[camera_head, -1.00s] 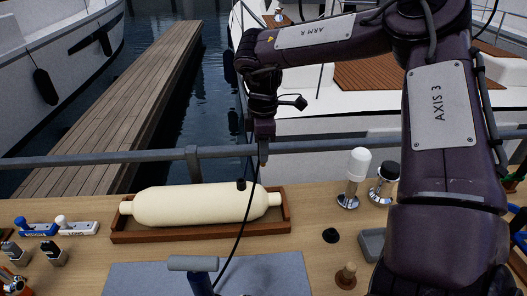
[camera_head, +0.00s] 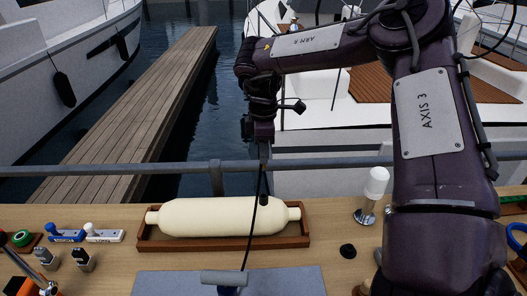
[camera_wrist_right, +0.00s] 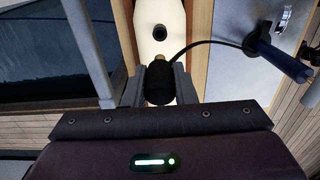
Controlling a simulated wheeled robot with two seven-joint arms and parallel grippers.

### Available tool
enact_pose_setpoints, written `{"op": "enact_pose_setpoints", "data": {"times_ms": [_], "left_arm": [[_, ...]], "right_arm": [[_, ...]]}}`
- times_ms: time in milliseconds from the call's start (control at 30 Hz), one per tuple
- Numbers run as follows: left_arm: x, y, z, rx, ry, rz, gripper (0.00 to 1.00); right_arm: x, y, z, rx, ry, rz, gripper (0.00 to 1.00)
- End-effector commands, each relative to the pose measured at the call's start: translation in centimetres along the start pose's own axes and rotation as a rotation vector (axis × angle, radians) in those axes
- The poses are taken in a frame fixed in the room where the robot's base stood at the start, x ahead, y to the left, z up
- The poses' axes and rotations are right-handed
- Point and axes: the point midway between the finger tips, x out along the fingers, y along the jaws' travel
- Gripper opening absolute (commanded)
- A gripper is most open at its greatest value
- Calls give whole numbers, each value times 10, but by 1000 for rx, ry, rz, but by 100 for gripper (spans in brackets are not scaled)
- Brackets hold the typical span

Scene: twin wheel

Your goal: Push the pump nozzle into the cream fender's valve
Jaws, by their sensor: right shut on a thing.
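The cream fender (camera_head: 210,217) lies on its side in a wooden cradle tray (camera_head: 225,242). Its dark valve (camera_head: 264,201) stands on top near the right end; the wrist view shows the valve (camera_wrist_right: 160,33) as a dark round opening. My right gripper (camera_head: 263,158) is above and apart from the valve, pointing down. In the right wrist view its two fingers are shut on the black pump nozzle (camera_wrist_right: 160,84), whose brass tip points towards the valve. The black hose runs from the nozzle down to the pump (camera_head: 225,278). My left gripper is not in view.
A metal rail (camera_head: 110,170) runs behind the bench. A white-topped chrome fitting (camera_head: 372,195) and a small black knob (camera_head: 348,251) stand right of the tray. A grey mat (camera_head: 290,282) is in front.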

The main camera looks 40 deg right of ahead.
Motion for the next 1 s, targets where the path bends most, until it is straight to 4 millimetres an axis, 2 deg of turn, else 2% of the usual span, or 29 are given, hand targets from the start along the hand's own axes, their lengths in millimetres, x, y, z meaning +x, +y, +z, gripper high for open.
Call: {"op": "enact_pose_setpoints", "data": {"times_ms": [1000], "left_arm": [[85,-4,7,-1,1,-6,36]], "right_arm": [[96,0,0,0,0,0,2]]}}
